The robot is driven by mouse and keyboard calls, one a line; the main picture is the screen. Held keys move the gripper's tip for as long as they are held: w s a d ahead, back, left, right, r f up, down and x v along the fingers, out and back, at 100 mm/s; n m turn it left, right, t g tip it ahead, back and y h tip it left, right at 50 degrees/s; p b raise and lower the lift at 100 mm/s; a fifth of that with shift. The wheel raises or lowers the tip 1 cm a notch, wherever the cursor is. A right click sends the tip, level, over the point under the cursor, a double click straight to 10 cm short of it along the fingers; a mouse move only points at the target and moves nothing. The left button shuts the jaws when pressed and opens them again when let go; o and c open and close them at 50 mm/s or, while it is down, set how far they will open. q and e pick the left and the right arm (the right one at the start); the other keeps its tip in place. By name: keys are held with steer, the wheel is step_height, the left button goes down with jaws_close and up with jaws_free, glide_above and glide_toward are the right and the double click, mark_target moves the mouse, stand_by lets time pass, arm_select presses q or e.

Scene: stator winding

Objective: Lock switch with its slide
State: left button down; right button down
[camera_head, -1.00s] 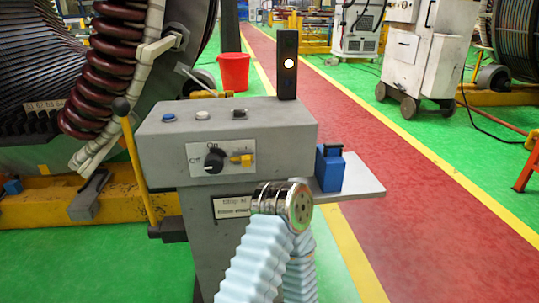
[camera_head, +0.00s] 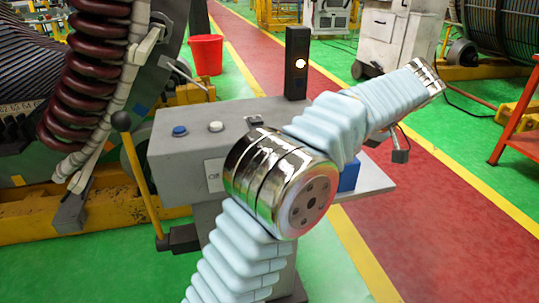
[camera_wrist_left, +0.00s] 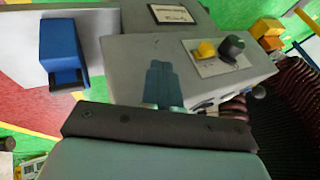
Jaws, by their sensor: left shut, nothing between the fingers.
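In the left wrist view, which is upside down, the grey console front carries the black rotary switch (camera_wrist_left: 232,46) and its yellow slide (camera_wrist_left: 206,49) on a light plate. My left gripper (camera_wrist_left: 160,70) is shut and empty, apart from the switch and slide in that picture. In the head view my arm (camera_head: 285,185) crosses in front of the console (camera_head: 180,160). It hides the switch and slide there, and most of the light plate. The hand is not clear in the head view. My right gripper is not seen.
A blue box (camera_head: 349,175) stands on the side shelf (camera_head: 372,182), partly hidden by my arm. A black post with a lit lamp (camera_head: 299,62) rises behind the console. A yellow lever with a black knob (camera_head: 121,121) stands at its left side.

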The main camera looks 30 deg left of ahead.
arm_select(q)
steer(key=shift+n, duration=0.6)
steer(key=r, duration=0.1)
steer(key=s+r, duration=0.2)
steer(key=shift+a+r, duration=0.25)
steer(key=shift+r, duration=0.05)
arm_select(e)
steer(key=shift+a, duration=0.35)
arm_select(q)
steer(key=shift+f, duration=0.1)
